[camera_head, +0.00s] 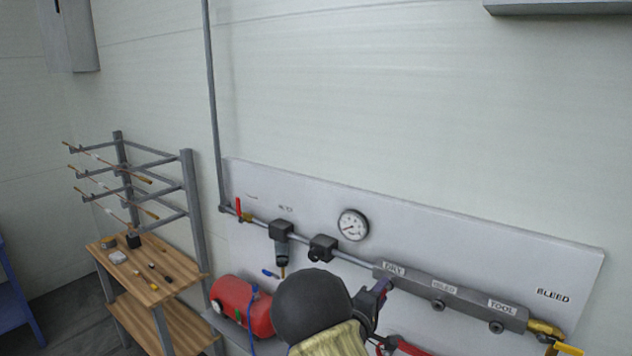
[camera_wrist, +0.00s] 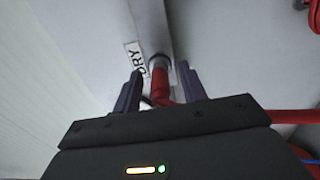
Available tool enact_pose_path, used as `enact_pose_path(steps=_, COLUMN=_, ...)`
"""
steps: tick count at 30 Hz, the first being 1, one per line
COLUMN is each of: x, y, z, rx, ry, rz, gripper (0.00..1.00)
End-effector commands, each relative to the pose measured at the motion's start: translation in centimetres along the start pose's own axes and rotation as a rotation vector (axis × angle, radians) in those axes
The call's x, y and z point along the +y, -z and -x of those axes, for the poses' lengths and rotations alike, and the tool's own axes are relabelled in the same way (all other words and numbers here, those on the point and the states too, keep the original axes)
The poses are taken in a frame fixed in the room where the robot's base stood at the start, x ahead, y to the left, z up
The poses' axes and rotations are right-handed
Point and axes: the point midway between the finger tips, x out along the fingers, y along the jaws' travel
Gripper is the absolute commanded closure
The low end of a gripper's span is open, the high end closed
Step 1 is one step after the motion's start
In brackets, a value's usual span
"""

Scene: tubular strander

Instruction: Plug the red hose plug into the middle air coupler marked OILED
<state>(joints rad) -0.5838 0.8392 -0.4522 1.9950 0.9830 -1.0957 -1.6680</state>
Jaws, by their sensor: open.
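The grey manifold (camera_head: 470,301) on the wall panel carries labels DRY (camera_head: 394,269), OILED (camera_head: 443,287) and TOOL (camera_head: 502,307). The middle coupler, under OILED (camera_head: 438,305), is visible with nothing in it. In the wrist view the red hose plug (camera_wrist: 160,86) sits at the coupler (camera_wrist: 159,62) beside the DRY label (camera_wrist: 134,60), lined up with it; how deeply it is seated I cannot tell. My gripper (camera_wrist: 160,84) is open, with one finger on each side of the plug. In the head view my gripper (camera_head: 379,292) is at the DRY end, hiding that coupler.
A yellow-handled bleed valve (camera_head: 566,348) is at the manifold's right end. A pressure gauge (camera_head: 353,225) and a filter (camera_head: 282,240) are on the panel. A red tank (camera_head: 240,305) stands below. A wooden shelf (camera_head: 150,272) with tools is at left.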

Motion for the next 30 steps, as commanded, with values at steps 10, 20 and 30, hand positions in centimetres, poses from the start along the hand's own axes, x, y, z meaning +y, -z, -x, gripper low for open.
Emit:
enact_pose_path(steps=10, x=0.04, y=0.02, z=0.01, rx=0.000, ry=0.000, rz=0.000, gripper=0.58)
enact_pose_path(steps=20, x=0.00, y=0.00, z=0.00, rx=0.000, ry=0.000, rz=0.000, gripper=0.58)
enact_pose_path(steps=30, x=0.01, y=0.01, z=0.01, rx=0.000, ry=0.000, rz=0.000, gripper=1.00)
